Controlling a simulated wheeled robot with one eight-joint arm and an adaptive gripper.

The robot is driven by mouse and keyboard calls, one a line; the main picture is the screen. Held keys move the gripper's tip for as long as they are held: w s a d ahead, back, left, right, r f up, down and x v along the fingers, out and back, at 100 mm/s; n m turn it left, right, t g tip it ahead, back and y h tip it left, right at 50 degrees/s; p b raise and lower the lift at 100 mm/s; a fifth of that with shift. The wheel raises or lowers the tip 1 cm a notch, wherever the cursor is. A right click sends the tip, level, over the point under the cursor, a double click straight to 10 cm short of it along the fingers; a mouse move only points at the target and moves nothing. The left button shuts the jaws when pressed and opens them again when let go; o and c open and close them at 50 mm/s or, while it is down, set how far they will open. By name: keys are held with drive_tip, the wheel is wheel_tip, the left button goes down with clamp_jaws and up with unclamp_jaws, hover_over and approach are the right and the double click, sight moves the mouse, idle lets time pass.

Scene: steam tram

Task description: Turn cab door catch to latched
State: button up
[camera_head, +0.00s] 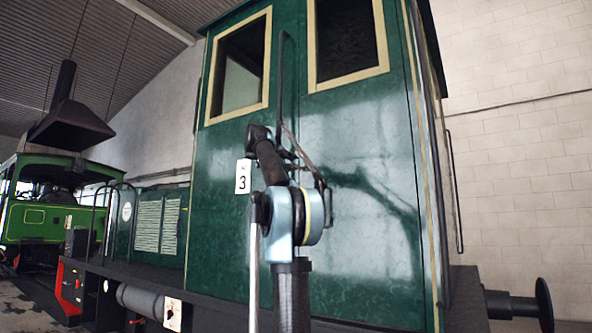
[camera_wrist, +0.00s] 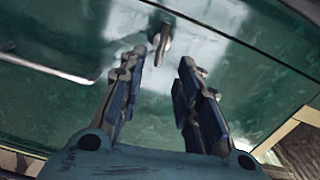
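The cab door catch is a small dull-metal lever (camera_wrist: 161,42) on the green cab panel in the wrist view. It lies near a dark seam, with its free end pointing towards my gripper. My gripper (camera_wrist: 161,60) is open, one finger on each side of the line to the catch. The fingertips look just short of the catch, with nothing between them; exact depth is hard to tell. In the head view the green cab (camera_head: 360,250) fills the middle, and my arm stands in front of it. I cannot make out the catch there.
A white tag marked 3 (camera_head: 243,176) shows beside my arm. A vertical handrail (camera_head: 282,80) runs up the cab between two yellow-framed windows. A dark running board (camera_head: 210,300) lies below. A buffer (camera_head: 543,305) sticks out at right. A lighter green engine (camera_head: 35,220) stands far left.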

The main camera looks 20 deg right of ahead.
drive_tip(key=shift+s+a, duration=0.4)
drive_tip(key=shift+a, duration=0.05)
drive_tip(key=o, duration=1.2)
drive_tip(key=shift+a+n, duration=0.15)
drive_tip(key=shift+n, duration=0.35)
drive_tip(key=n, duration=1.7)
approach(304, 167)
drive_tip(key=x, duration=1)
drive_tip(key=shift+a, duration=0.1)
